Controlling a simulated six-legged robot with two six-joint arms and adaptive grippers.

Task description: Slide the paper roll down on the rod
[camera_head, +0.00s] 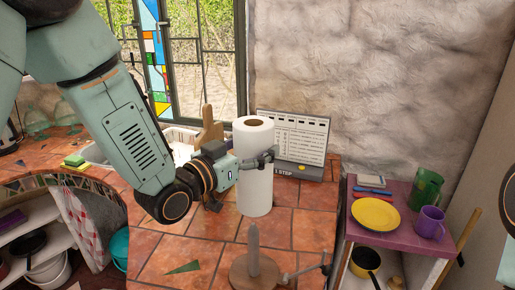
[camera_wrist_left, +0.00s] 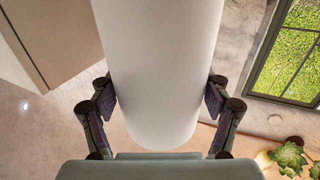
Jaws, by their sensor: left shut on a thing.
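The white paper roll (camera_head: 255,190) is upright in the head view, with its brown core opening at the top. My left gripper (camera_head: 262,160) is shut around the upper middle of the roll. In the left wrist view the fingers press on both sides of the roll (camera_wrist_left: 160,70). The rod (camera_head: 253,248) stands upright on a round wooden base (camera_head: 240,275), in front of the roll in the picture. The rod's tip shows bare and the roll is not around it. A thin side arm stands at the base's right. My right gripper is not in view.
A sign panel (camera_head: 297,138) stands behind the roll. A purple shelf (camera_head: 390,225) at the right holds a yellow plate (camera_head: 375,215), a purple mug (camera_head: 430,222) and a green mug (camera_head: 427,188). Tiled counter (camera_head: 185,250) left of the base is mostly clear.

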